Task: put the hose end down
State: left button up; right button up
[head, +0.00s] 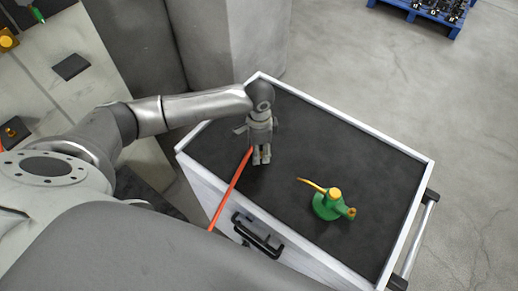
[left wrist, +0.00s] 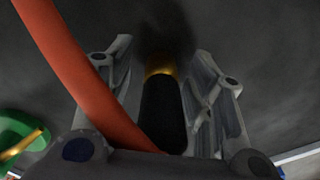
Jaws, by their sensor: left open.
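The orange hose (head: 232,186) rises over the near edge of the cart to my left gripper (head: 262,158), which points down at the dark cart top. In the left wrist view the hose (left wrist: 75,70) crosses on the left. The hose end (left wrist: 163,108), a black sleeve with a brass tip, sits between the two fingers. The fingers (left wrist: 165,95) are open, with narrow gaps beside the sleeve. A dark shadow lies at the brass tip; whether it touches the mat I cannot tell. My right gripper is not in view.
A green screw jack (head: 326,208) with a yellow cap and lever stands on the cart (head: 352,139), right of the gripper. The cart has a pale raised rim. The mat behind the jack is clear. A blue pallet (head: 425,12) is far off.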

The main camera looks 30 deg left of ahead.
pick_arm(q)
notch_tip(320, 180, up, 11)
jog(key=shift+f+b, duration=0.1)
jog(key=shift+b, duration=0.85)
jog(key=shift+r, duration=0.45)
